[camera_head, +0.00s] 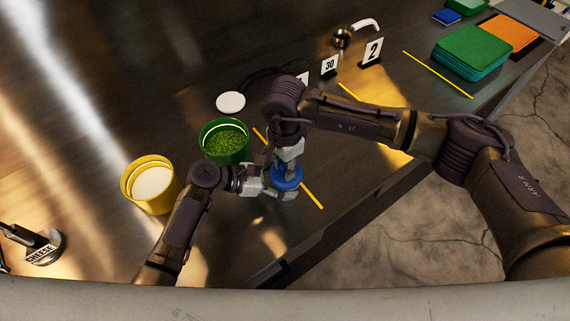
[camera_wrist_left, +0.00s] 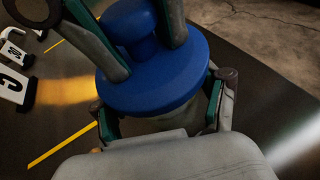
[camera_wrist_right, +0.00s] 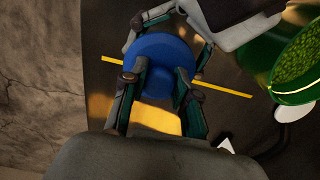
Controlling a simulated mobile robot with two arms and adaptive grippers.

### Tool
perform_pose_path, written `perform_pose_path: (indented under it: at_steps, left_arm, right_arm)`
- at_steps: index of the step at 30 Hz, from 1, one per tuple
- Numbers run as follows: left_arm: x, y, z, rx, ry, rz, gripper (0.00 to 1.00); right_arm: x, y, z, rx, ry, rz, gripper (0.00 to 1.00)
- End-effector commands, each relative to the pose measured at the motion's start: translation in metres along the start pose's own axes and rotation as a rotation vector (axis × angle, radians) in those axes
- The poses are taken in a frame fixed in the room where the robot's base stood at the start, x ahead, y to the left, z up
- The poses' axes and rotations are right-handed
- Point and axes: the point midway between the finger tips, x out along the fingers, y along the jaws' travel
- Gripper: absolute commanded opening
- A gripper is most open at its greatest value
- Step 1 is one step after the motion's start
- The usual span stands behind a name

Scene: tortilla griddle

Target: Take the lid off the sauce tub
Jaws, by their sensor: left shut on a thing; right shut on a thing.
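The sauce tub's round blue lid (camera_head: 288,180) shows near the front edge of the counter. It fills the middle of the left wrist view (camera_wrist_left: 150,88) and has a raised knob. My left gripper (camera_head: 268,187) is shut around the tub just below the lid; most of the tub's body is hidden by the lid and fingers. My right gripper (camera_head: 288,160) comes from above and is shut on the lid's knob (camera_wrist_right: 166,78). The lid sits over the tub; I cannot tell if there is a gap.
A green tub (camera_head: 224,138) of chopped greens and a yellow tub (camera_head: 150,184) stand to the left. A white disc (camera_head: 231,102) lies behind the green tub. Number signs (camera_head: 372,51) and stacked green boards (camera_head: 470,54) are farther back. The counter edge is close on the right.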

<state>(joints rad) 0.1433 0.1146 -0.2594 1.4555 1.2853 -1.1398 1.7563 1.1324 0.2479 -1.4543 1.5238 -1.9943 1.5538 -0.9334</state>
Motion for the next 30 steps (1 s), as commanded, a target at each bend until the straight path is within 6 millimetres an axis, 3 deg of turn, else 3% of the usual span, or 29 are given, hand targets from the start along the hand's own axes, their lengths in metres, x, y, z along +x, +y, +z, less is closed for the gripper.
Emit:
perform_pose_path:
  at_steps: [20,30]
  left_arm:
    - [0.0,-0.001,-0.002,-0.001,0.003,-0.001,0.11]
    - [0.0,-0.001,-0.002,-0.001,0.003,-0.001,0.11]
  right_arm:
    - [-0.001,0.0,0.0,0.0,0.0,-0.001,0.0]
    - [-0.011,-0.001,0.0,0.0,0.0,-0.002,0.0]
